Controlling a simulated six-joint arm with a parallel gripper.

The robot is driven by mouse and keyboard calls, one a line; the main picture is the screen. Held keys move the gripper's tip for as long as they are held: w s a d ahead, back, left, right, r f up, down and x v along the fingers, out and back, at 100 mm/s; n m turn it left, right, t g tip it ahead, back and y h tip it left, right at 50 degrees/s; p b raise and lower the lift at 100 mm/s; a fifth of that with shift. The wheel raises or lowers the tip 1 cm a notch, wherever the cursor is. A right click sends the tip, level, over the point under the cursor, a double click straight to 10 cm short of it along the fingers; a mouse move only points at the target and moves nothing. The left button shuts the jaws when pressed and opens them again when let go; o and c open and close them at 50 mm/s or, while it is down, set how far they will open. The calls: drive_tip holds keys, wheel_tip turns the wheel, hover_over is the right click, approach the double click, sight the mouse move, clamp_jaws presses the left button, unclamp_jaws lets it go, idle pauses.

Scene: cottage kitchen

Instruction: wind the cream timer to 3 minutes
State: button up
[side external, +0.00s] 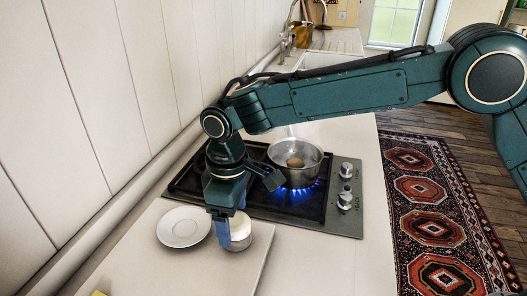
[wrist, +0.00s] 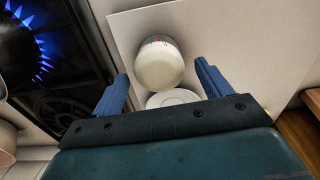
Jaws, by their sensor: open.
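The cream timer (side external: 241,228) stands on the pale board in the side view, partly hidden by my blue fingers. In the wrist view the round cream timer (wrist: 159,66) shows small marks around its far rim; I cannot read its setting. My gripper (wrist: 161,71) is open, with one blue finger on each side of the timer and a visible gap to both in this view. In the side view my gripper (side external: 225,236) points down at the timer. I cannot tell whether any finger touches it.
A white saucer (side external: 184,227) lies left of the timer. Behind it, a steel pot (side external: 296,162) holding a brown egg (side external: 295,162) sits over a lit blue flame on the black hob (side external: 255,207). Hob knobs (side external: 346,170) are on the right. Counter right of the board is clear.

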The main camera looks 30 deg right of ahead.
drive_tip(key=shift+f, duration=0.3)
drive_tip(key=c, duration=1)
drive_tip(key=shift+m, duration=0.4)
drive_tip(key=o, duration=1)
drive_tip(key=shift+r, duration=0.2)
wheel_tip(320, 180, up, 14)
drive_tip(key=shift+f, duration=0.25)
